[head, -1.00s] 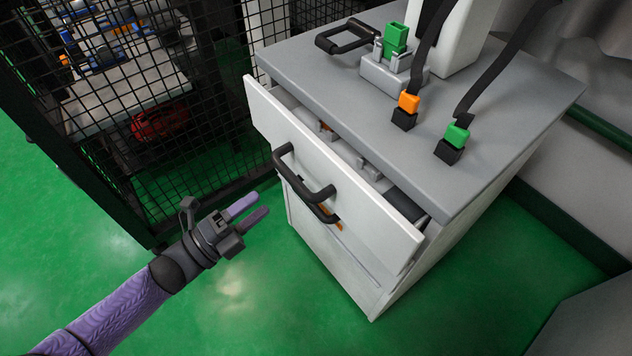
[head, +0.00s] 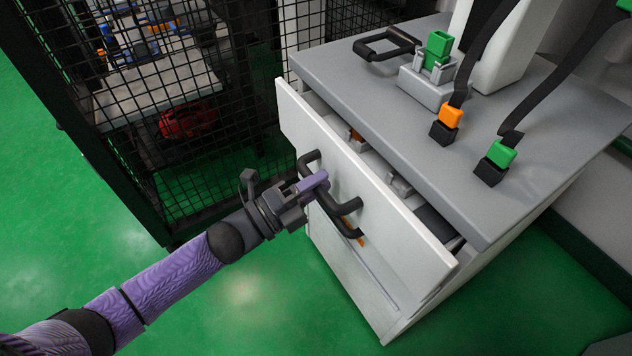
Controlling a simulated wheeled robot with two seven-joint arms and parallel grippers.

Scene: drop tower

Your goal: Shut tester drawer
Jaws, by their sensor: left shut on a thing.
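The tester drawer (head: 390,222) is a white-fronted drawer in the grey-topped cabinet (head: 420,140). It stands partly open, with a gap showing several grey parts inside. A black bar handle (head: 340,208) is fixed to its front. My left gripper (head: 316,186) is at the handle, its purple fingers shut on the bar near its middle. The fingers hide part of the bar. My right gripper is not in view.
A grey fixture (head: 428,88) with a green block, a black handle (head: 386,44), and strap ends with an orange buckle (head: 451,115) and a green buckle (head: 502,154) are on the cabinet top. A black mesh fence (head: 190,120) stands to the left. Green floor is clear in front.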

